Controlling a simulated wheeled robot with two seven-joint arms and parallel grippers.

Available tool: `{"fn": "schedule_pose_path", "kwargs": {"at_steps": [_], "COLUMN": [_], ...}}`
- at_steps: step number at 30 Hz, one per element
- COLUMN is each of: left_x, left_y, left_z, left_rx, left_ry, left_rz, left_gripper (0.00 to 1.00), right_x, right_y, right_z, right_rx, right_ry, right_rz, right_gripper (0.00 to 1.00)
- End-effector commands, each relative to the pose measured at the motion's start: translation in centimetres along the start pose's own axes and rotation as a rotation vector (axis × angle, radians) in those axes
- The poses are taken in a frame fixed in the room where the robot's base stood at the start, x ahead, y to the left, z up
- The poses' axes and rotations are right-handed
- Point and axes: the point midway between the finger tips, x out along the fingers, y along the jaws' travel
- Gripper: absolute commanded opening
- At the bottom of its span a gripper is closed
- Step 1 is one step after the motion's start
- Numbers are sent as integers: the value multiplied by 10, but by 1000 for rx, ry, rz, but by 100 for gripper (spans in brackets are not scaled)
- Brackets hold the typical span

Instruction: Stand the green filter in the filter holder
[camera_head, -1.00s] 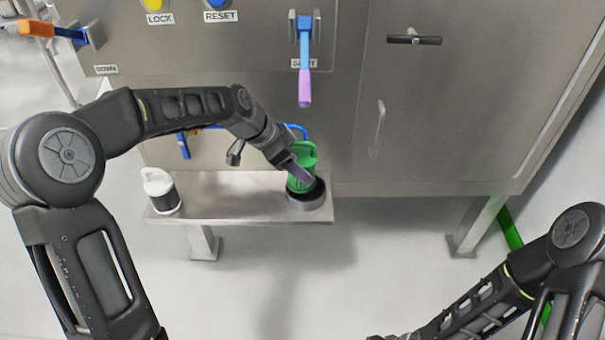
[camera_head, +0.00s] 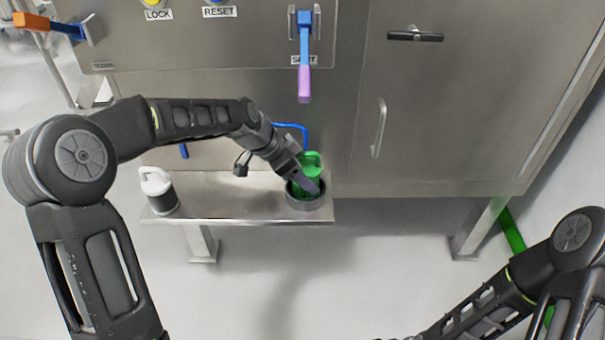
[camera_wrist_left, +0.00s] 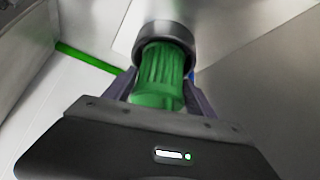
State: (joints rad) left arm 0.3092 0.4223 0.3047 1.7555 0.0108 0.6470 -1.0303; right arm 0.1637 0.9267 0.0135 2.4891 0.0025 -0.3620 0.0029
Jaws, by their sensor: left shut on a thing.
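The green filter (camera_head: 311,161) is at the right end of the steel shelf, its lower part inside the grey ring-shaped filter holder (camera_head: 306,204). In the left wrist view the ribbed green filter (camera_wrist_left: 160,75) enters the dark holder ring (camera_wrist_left: 166,31). My left gripper (camera_head: 309,184) is shut on the filter, with a finger on each side, and its tips are close to the holder's rim. The left gripper also shows in the left wrist view (camera_wrist_left: 160,88). I cannot tell whether the filter touches the holder's bottom. My right gripper is out of view; only its arm shows at lower right.
A white and black canister (camera_head: 159,191) stands at the left end of the steel shelf (camera_head: 235,205). Behind is a steel cabinet with a blue and pink lever (camera_head: 305,60) and a door handle (camera_head: 379,128). The floor in front is clear.

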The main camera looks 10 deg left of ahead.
Motion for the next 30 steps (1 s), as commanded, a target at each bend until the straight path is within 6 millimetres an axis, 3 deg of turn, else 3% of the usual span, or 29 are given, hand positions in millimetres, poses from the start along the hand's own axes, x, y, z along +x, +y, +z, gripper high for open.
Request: {"fn": "schedule_pose_path", "kwargs": {"at_steps": [11,12,19,30], "left_x": [7,7,7,2], "left_y": [0,0,0,0], "left_z": [4,5,5,1], "left_rx": [0,0,0,0], "left_ry": [1,0,0,0], "left_rz": [0,0,0,0], "left_gripper": [18,67,86,86], "right_x": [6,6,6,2], "right_y": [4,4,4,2], "right_z": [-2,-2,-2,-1], "right_rx": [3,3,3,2], "right_ry": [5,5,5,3], "right_rz": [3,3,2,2], "right_gripper": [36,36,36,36]}}
